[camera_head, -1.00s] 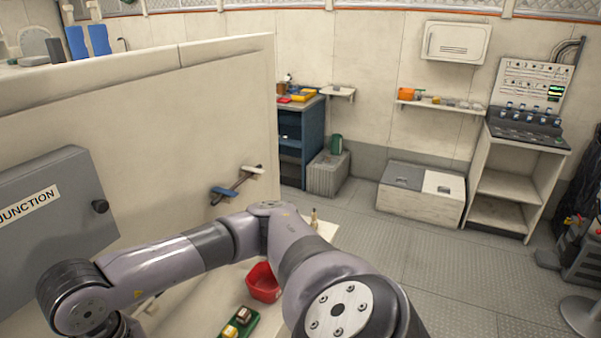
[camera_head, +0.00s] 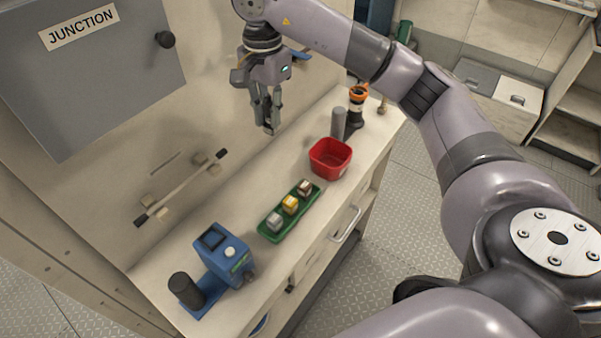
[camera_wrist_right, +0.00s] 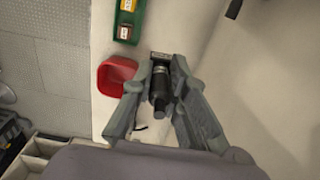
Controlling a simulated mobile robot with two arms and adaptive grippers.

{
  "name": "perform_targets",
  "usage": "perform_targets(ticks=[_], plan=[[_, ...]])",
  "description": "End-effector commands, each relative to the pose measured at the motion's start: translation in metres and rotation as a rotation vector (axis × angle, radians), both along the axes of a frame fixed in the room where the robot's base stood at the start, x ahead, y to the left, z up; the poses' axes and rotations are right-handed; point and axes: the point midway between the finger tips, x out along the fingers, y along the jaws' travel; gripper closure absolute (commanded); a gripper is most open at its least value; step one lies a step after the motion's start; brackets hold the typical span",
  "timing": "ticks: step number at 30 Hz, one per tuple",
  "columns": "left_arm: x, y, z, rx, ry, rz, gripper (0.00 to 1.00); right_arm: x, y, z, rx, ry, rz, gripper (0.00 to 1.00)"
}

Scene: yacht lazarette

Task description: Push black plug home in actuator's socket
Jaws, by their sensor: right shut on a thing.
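My right gripper (camera_head: 270,128) is above the back of the counter, pointing down. In the right wrist view its fingers (camera_wrist_right: 160,62) are closed around a black cylindrical plug (camera_wrist_right: 160,85) with a grey end. In the head view the fingers mostly hide the plug. The blue actuator (camera_head: 222,250) stands at the near left end of the counter, well apart from the gripper. It has a dark screen, a white button and a black cylinder (camera_head: 185,290) on its base. I cannot tell which part is its socket. My left gripper is not in view.
A green tray (camera_head: 266,236) with grey, yellow and brown blocks lies mid-counter. A red bin (camera_head: 331,160), a grey cylinder (camera_head: 338,124) and an orange-topped black item (camera_head: 356,112) stand farther back. A rail (camera_head: 180,188) and junction box (camera_head: 90,70) are on the wall.

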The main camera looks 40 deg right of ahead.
Motion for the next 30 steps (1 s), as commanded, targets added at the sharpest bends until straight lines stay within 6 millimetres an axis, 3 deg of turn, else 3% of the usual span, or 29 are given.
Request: perform_targets(ticks=[2,5,11,21,30], plan=[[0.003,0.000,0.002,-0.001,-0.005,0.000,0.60,0.004,-0.002,0.002,0.004,0.003,-0.042,1.00],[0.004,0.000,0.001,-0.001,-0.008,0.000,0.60,0.004,-0.003,-0.011,0.006,0.009,-0.056,1.00],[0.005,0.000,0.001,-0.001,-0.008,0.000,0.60,0.002,-0.002,-0.058,0.008,0.011,-0.055,1.00],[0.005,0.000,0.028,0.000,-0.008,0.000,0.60,0.003,-0.003,-0.135,0.005,0.008,-0.054,1.00],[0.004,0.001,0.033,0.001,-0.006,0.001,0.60,0.003,-0.003,-0.161,0.004,0.007,-0.054,1.00]])
